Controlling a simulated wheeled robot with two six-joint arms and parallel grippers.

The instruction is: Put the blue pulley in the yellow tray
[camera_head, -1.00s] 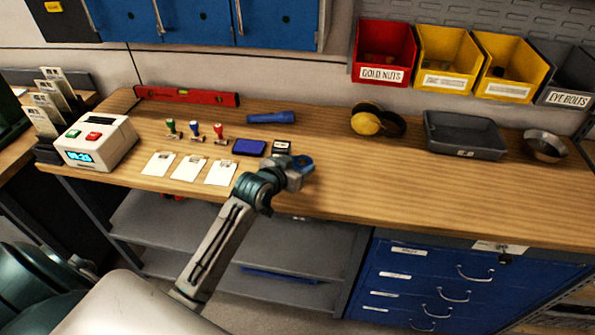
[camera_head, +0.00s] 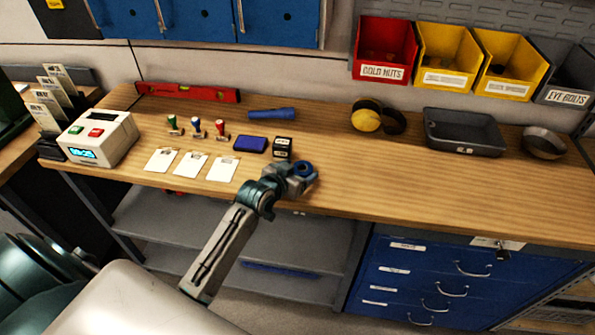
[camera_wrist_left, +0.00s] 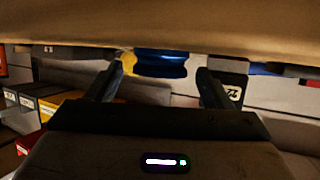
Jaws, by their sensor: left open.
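The blue pulley (camera_head: 306,169) sits at the front edge of the wooden bench, partly hidden by my left gripper (camera_head: 302,179). In the left wrist view the blue pulley (camera_wrist_left: 160,62) shows between and just beyond the two spread fingers of my left gripper (camera_wrist_left: 155,72), close to the bench top. The left gripper is open and not closed on it. I see no yellow tray on the bench; the tray there is dark grey (camera_head: 463,148). My right gripper is not in view.
Yellow bins (camera_head: 447,52) and a red bin (camera_head: 384,45) hang on the wall. A black stamp box (camera_head: 283,148), a blue ink pad (camera_head: 250,144) and white cards (camera_head: 190,167) lie near the gripper.

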